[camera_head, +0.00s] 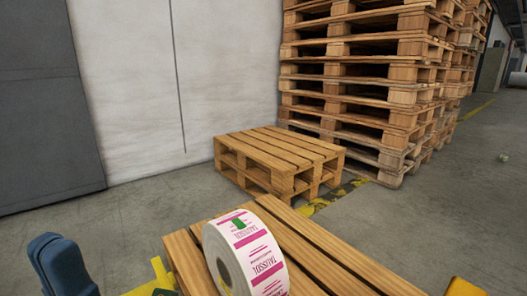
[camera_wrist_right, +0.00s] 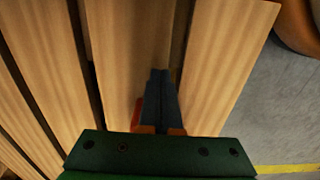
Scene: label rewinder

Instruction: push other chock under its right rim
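The label roll (camera_head: 250,255), white with magenta print and a small green patch, rests on its rim on the near wooden pallet (camera_head: 330,245). My left gripper (camera_head: 58,262) is at the lower left, left of the roll and apart from it; its blue fingers overlap in view, so any gap is hidden. My right gripper (camera_wrist_right: 160,88) points at the pallet slats with its dark fingers together and nothing seen between them. A small red-orange piece (camera_wrist_right: 137,114) shows beside the fingers; I cannot tell whether it is a chock or gripper part. No chock is clearly visible.
A low wooden pallet stack (camera_head: 275,160) stands behind, beside a tall pallet stack (camera_head: 360,80). A pale wall (camera_head: 220,60) is at the back left. Yellow-black floor tape (camera_head: 335,195) runs past the low stack. The grey floor (camera_head: 450,200) at the right is mostly clear.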

